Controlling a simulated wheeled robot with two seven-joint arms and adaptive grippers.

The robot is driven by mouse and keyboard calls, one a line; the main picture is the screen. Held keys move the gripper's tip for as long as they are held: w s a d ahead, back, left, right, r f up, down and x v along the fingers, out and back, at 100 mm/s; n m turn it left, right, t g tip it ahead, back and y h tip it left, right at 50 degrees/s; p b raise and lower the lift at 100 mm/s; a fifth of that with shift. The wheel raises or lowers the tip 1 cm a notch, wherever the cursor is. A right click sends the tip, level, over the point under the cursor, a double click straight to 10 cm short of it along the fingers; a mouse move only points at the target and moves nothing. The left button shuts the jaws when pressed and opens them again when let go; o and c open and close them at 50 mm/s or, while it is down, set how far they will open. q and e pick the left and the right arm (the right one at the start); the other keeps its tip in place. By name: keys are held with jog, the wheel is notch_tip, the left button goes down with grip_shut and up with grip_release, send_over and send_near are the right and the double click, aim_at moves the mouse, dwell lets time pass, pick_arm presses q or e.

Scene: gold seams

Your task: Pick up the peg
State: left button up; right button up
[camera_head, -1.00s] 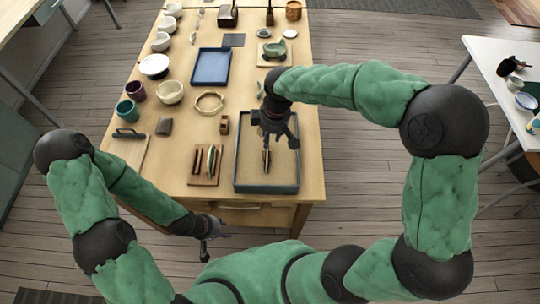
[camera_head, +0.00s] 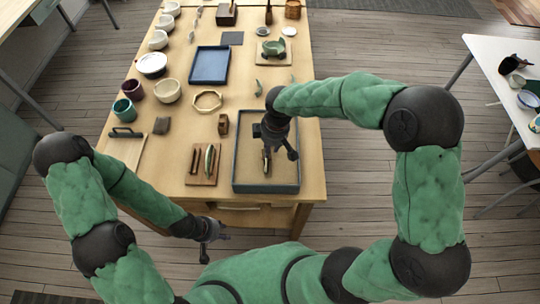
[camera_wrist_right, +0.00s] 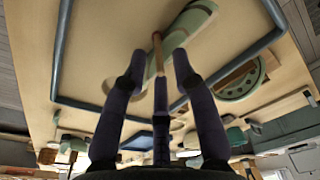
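A thin tan wooden peg (camera_wrist_right: 157,50) shows in the right wrist view, close to a long pale green piece (camera_wrist_right: 190,25) in the shallow tray (camera_wrist_right: 65,30). In the head view the tray (camera_head: 236,165) is dark-rimmed, at the table's front right. My right gripper (camera_head: 279,152) is over the tray. In the wrist view my right gripper (camera_wrist_right: 157,66) has its fingers spread, one on each side of the peg, with visible gaps. In the head view the gripper partly hides the peg. My left gripper (camera_head: 214,247) hangs empty with its fingers apart, off the table's front edge.
A small wooden block (camera_head: 223,124) and an octagonal ring (camera_head: 207,101) lie behind. A blue tray (camera_head: 210,65), bowls and cups occupy the left and back.

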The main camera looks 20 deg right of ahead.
grip_shut()
